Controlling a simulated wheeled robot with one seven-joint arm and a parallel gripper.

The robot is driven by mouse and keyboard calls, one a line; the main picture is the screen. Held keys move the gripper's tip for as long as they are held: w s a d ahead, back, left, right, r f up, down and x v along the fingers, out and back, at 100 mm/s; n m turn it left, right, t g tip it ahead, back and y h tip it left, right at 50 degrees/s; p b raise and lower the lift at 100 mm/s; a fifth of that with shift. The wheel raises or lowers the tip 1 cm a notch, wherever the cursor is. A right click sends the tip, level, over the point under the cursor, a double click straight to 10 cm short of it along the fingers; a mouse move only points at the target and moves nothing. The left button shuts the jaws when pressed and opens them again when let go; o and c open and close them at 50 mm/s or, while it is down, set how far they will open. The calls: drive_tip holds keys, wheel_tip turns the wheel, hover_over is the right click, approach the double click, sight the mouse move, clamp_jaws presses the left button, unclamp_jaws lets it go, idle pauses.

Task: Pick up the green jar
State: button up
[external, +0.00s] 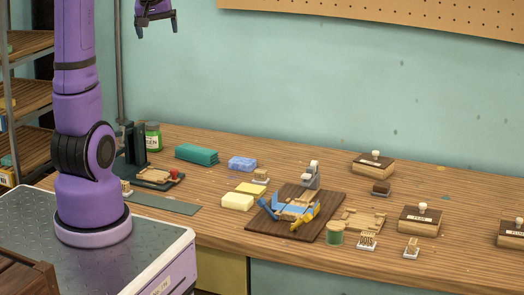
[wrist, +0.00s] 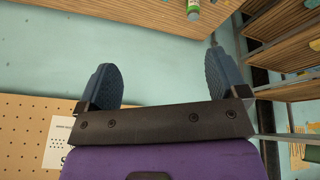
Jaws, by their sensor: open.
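The green jar (external: 153,137) stands upright at the back left of the wooden bench, close to the wall, with a pale label around it. Its left side is partly hidden by a dark green upright piece. My gripper (external: 157,30) is open and empty, high above the bench and well above the jar. In the wrist view its two blue-grey fingers (wrist: 158,64) are spread wide with nothing between them.
A dark green stand (external: 134,146) is beside the jar, with a teal block (external: 197,154) to its right. Yellow blocks (external: 238,201), a dark board (external: 270,225) with tools, a second green container (external: 335,232) and wooden stamps (external: 419,220) lie farther right. Shelves (external: 28,100) stand left.

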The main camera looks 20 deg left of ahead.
drive_tip(key=w+a+f+n, duration=0.1)
drive_tip(key=w+a+f, duration=0.2)
drive_tip(key=w, duration=0.2)
drive_tip(key=w+a+f+n, duration=0.1)
drive_tip(key=w+a+f, duration=0.25)
drive_tip(key=w, duration=0.25)
drive_tip(key=n+g+y, duration=0.2)
drive_tip(key=n+y, duration=0.1)
drive_tip(key=n, duration=0.1)
approach(152, 123)
drive_tip(key=x, duration=1.2)
drive_tip(key=shift+f, duration=0.15)
drive_tip(key=shift+s+d, duration=0.1)
drive_tip(key=shift+c, duration=0.4)
drive_tip(key=c, duration=1)
